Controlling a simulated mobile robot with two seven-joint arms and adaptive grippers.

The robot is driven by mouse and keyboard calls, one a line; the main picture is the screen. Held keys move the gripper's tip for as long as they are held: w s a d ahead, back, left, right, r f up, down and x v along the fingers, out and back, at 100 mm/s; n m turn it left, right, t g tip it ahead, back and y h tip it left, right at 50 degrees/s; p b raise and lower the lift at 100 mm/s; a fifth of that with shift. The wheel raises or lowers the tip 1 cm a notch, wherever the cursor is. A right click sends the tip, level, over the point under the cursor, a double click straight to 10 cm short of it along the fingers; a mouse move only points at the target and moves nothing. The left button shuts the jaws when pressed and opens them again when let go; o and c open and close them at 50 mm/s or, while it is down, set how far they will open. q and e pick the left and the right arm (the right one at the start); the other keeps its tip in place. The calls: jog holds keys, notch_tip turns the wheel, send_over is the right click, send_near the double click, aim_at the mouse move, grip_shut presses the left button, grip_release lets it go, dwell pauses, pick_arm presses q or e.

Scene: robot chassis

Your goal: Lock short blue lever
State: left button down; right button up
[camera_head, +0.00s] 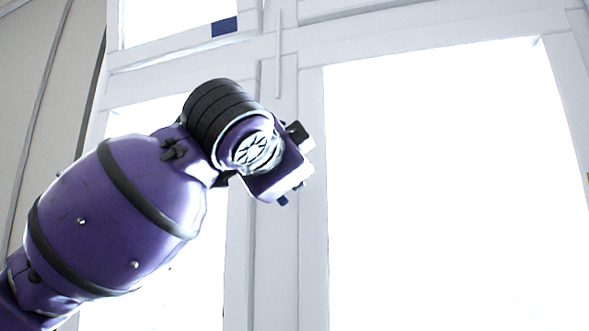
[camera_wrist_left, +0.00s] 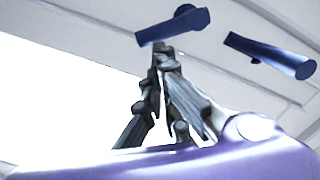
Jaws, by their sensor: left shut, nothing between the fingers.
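Two blue levers show in the left wrist view on a white frame. One blue lever (camera_wrist_left: 173,27) is at upper middle, and the other blue lever (camera_wrist_left: 272,55) is to its right and looks slightly longer. I cannot tell for sure which is the short one. My left gripper (camera_wrist_left: 162,50) is shut and empty, its fingertips just below the upper middle lever in the picture. I cannot tell whether they touch it. In the head view my wrist hides the fingers. A small blue bit (camera_head: 283,200) shows below my wrist there. My right gripper is not in view.
A white window frame (camera_head: 312,200) with bright panes stands in front of me, its upright post behind my left wrist. A dark blue patch (camera_head: 224,27) sits at the upper pane. The right side of the head view is free of my arms.

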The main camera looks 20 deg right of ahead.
aim_at(283, 203)
pick_arm(q)
jog(key=f+m, duration=0.1)
jog(key=m, duration=0.1)
jog(key=a+f+m, duration=0.1)
jog(key=w+f+m, duration=0.1)
jog(key=m, duration=0.1)
jog(key=shift+a+m, duration=0.15)
jog(key=shift+m, duration=0.15)
jog(key=shift+w+a+f, duration=0.1)
jog(key=shift+a+f, duration=0.05)
jog(key=shift+f, duration=0.2)
jog(key=shift+f, duration=0.1)
dwell(0.4)
